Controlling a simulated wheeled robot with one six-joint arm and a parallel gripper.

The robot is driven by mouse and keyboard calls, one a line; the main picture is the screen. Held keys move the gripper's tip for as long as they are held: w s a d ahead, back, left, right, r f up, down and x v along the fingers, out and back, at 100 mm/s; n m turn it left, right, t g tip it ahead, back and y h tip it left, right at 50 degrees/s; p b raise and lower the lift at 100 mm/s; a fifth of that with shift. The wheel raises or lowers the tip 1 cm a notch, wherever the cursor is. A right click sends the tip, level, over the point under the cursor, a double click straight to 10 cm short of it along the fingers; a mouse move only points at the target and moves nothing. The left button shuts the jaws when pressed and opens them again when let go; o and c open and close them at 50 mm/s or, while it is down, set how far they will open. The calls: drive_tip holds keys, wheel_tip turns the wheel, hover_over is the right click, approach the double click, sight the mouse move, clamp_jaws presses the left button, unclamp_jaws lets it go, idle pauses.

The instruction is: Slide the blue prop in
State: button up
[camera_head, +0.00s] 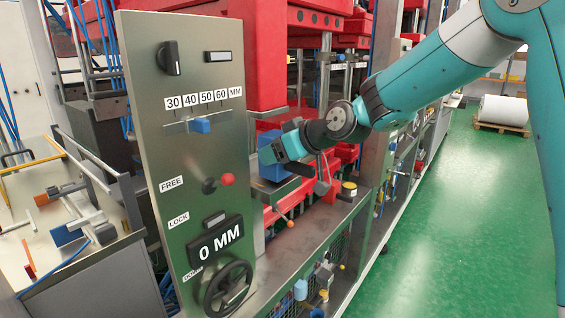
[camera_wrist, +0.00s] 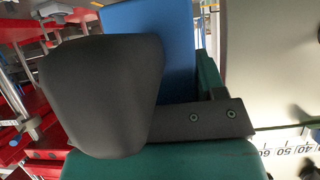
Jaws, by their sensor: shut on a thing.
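The blue prop (camera_head: 272,170) is a blue block at the red press, just right of the grey control panel. My gripper (camera_head: 277,151) is shut on it and hides part of it. In the wrist view, the blue prop (camera_wrist: 165,35) stands upright behind a large dark finger (camera_wrist: 100,95). The finger covers its left and lower parts. I cannot tell whether the prop touches the press frame.
The control panel (camera_head: 185,60) stands close left of my gripper, with a blue slider (camera_head: 200,125), a red-knobbed lever (camera_head: 228,179), a display reading 0 MM (camera_head: 219,241) and a handwheel (camera_head: 229,290). Red press blocks (camera_head: 270,50) rise behind. Green floor (camera_head: 455,220) is clear at right.

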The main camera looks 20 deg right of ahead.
sight(314, 167)
drive_tip(key=shift+r, duration=0.15)
drive_tip(key=shift+s+d+b, duration=0.75)
drive_tip(key=shift+s+d, duration=0.45)
drive_tip(key=shift+s, duration=0.4)
drive_tip(key=shift+s+d+b, duration=0.8)
drive_tip(key=shift+s+d, duration=0.35)
drive_tip(key=shift+s, duration=0.5)
drive_tip(key=shift+s+d+b, duration=0.75)
drive_tip(key=shift+s+d, duration=0.45)
drive_tip(key=shift+s, duration=0.4)
